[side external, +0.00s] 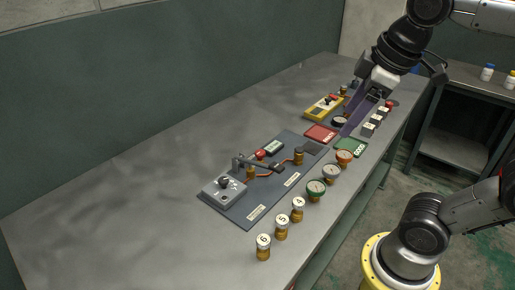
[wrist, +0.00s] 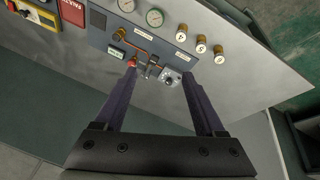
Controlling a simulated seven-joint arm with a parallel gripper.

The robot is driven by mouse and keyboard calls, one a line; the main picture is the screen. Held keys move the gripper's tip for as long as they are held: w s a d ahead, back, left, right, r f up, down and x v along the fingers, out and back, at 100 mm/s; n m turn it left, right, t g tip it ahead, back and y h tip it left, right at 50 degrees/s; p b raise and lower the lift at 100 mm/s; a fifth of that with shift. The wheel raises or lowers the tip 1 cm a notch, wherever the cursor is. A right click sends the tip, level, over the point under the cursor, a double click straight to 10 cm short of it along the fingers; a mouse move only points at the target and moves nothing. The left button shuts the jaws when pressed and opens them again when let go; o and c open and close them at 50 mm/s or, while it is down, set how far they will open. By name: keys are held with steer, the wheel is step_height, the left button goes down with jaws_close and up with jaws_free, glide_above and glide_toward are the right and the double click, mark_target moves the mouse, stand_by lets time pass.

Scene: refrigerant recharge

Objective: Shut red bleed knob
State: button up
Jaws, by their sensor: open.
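The red knob (side external: 261,155) sits on the dark panel (side external: 235,214), beside a small green display and copper pipework. In the wrist view the red knob (wrist: 132,62) shows close to the left fingertip in the picture. My gripper (side external: 347,131) is open and empty, above the far part of the bench near the red and green trays, apart from the knob in the side view. In the wrist view both fingers of my gripper (wrist: 158,74) are spread wide, framing part of the panel. I cannot tell the knob's turn position.
A grey box with a black dial (side external: 224,187) and a lever stand on the panel. Gauges (side external: 316,189) and numbered brass cylinders (side external: 281,227) line the front edge. A red tray (side external: 320,133), a green tray (side external: 351,148) and a yellow box (side external: 323,107) lie beyond. The near left bench is clear.

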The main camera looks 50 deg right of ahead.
steer(key=w+d+r+n+g, duration=0.1)
steer(key=w+r+n+g, duration=0.1)
steer(key=w+r, duration=0.45)
steer(key=n+g+h, duration=0.2)
steer(key=n+g, duration=0.1)
steer(key=g, duration=0.1)
glide_above(259, 152)
steer(key=a, duration=0.4)
step_height(259, 152, down, 10)
steer(key=shift+g, duration=0.8)
steer(key=d+f, duration=0.1)
steer(key=f, duration=0.6)
steer(key=d+f, duration=0.1)
steer(key=f, duration=0.7)
steer(key=d+f, duration=0.1)
steer(key=f, duration=0.6)
steer(key=shift+w+d+f, duration=0.15)
steer(key=shift+w+d, duration=0.05)
steer(key=shift+d, duration=0.2)
jaws_close()
